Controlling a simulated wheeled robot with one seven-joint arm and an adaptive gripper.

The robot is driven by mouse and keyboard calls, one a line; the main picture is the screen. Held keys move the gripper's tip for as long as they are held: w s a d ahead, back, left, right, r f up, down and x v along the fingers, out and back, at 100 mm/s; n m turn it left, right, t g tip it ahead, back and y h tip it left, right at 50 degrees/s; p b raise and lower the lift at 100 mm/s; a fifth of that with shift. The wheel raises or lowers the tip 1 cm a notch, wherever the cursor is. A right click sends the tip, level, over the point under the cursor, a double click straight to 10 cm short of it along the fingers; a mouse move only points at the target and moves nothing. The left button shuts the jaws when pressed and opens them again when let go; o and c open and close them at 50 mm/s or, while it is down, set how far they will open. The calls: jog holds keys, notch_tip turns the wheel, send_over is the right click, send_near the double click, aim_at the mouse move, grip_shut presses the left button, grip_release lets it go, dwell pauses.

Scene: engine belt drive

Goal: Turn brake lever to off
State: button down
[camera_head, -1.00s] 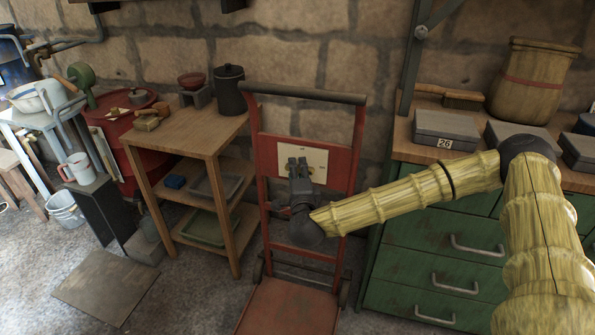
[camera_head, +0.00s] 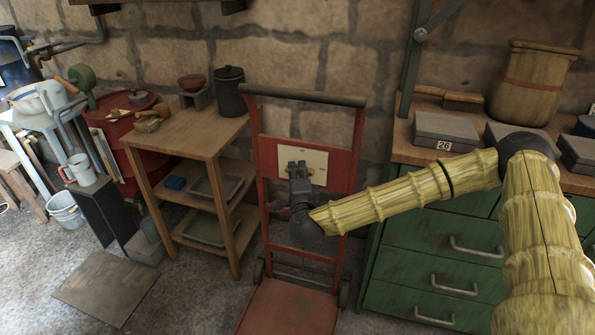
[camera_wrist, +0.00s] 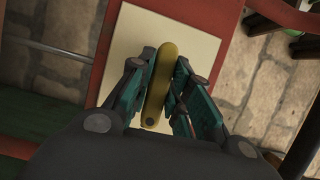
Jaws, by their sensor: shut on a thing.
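The brake lever (camera_wrist: 159,85) is a yellow bar with rounded ends, lying over a cream plate (camera_wrist: 207,47) in the wrist view. It runs nearly upright in that picture, its top end tilted slightly to the right. My gripper (camera_wrist: 159,84) has its teal fingers closed on the lever's two sides. In the head view, my gripper (camera_head: 297,170) is in front of the left part of the cream plate (camera_head: 315,163), which is set in a red upright frame (camera_head: 339,170). The lever is hidden behind my gripper there.
A wooden shelf table (camera_head: 202,133) with a dark canister (camera_head: 230,92) stands left of the red frame. A green drawer cabinet (camera_head: 410,259) stands to the right. A stone wall (camera_head: 290,62) is behind. A red platform (camera_head: 290,308) lies at the frame's foot.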

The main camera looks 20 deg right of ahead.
jog(key=n+p, duration=0.1)
jog(key=p, duration=0.1)
jog(key=n+g+p, duration=0.1)
jog(key=n+p, duration=0.1)
jog(key=p, duration=0.1)
jog(key=shift+r, duration=0.4)
jog(key=n+g+p, duration=0.1)
jog(key=n+p, duration=0.1)
jog(key=p, duration=0.1)
jog(key=n+g+p, duration=0.1)
jog(key=n+p, duration=0.1)
jog(key=p, duration=0.1)
jog(key=shift+f+h+p, duration=0.2)
jog(key=shift+h+p, duration=0.15)
jog(key=shift+h, duration=0.05)
jog(key=n+g+p, duration=0.1)
jog(key=n+p, duration=0.1)
jog(key=n+g+h+p, duration=0.1)
jog(key=p, duration=0.1)
jog(key=shift+s+f+n+h, duration=0.1)
jog(key=shift+f+n+h, duration=0.1)
jog(key=shift+n+h, duration=0.15)
jog(key=shift+d+f+n+g+h+p, duration=0.15)
jog(key=shift+n+g+h+p, duration=0.4)
jog(key=shift+n+p, duration=0.5)
jog(key=shift+f, duration=0.1)
jog(key=shift+n, duration=0.3)
jog(key=c, duration=1.4)
grip_release()
jog(key=shift+o, duration=0.2)
